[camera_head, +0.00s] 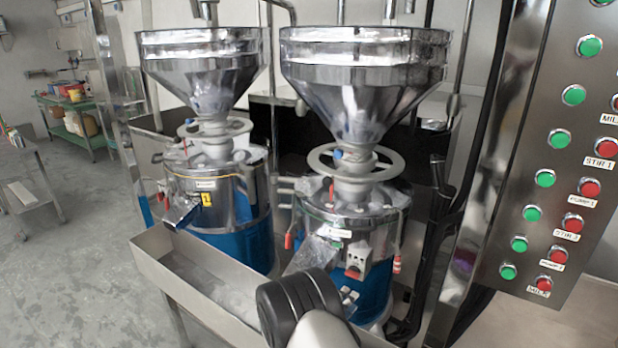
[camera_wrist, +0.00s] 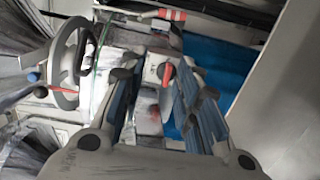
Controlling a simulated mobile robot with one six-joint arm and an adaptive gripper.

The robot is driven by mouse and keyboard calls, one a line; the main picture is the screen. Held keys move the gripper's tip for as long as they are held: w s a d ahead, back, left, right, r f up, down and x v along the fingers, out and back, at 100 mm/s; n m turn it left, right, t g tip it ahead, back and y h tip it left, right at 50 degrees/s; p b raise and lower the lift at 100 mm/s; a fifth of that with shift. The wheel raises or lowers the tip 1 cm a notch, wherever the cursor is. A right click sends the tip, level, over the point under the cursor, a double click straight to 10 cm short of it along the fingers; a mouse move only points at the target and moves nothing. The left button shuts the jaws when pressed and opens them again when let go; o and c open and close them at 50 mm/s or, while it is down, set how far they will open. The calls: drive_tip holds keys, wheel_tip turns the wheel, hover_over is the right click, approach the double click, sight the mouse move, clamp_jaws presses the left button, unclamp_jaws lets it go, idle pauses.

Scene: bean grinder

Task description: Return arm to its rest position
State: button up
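My gripper (camera_wrist: 157,82) is open in the wrist view, its two blue-padded fingers apart with nothing held between them. Beyond the gap is the small control box with a red knob (camera_wrist: 165,74) on the right grinder. In the head view, my arm (camera_head: 300,305) reaches in from the bottom edge, in front of the right grinder (camera_head: 352,215). Most of my gripper is hidden behind the arm there. The control box (camera_head: 356,262) is visible just above the arm.
The left grinder (camera_head: 208,190) stands beside the right one; both have steel hoppers. A steel trough (camera_head: 190,275) runs along their front. A panel of green and red buttons (camera_head: 540,150) is at right. Open floor (camera_head: 70,270) lies at left.

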drive_tip(key=s+d+r+m+g+h, duration=0.1)
drive_tip(key=s+d+r+m+g, duration=0.2)
drive_tip(key=s+d+r+g, duration=0.35)
drive_tip(key=s+d+r+m+g+h, duration=0.25)
drive_tip(key=s+d+r, duration=0.25)
drive_tip(key=d+r, duration=0.3)
drive_tip(key=s+r+m+g+y, duration=0.2)
drive_tip(key=s+r+y, duration=0.1)
drive_tip(key=s, duration=0.4)
drive_tip(key=s+r+m+g+y, duration=0.2)
drive_tip(key=s+r+y, duration=0.1)
drive_tip(key=s, duration=0.3)
drive_tip(key=s+a+r+t+y, duration=0.3)
drive_tip(key=s+a+y, duration=0.5)
drive_tip(key=s+a, duration=0.3)
drive_tip(key=shift+s+a+t+y, duration=0.2)
drive_tip(key=shift+s+t+y, duration=0.25)
drive_tip(key=shift+s, duration=0.55)
drive_tip(key=shift+o, duration=0.2)
drive_tip(key=shift+m, duration=0.25)
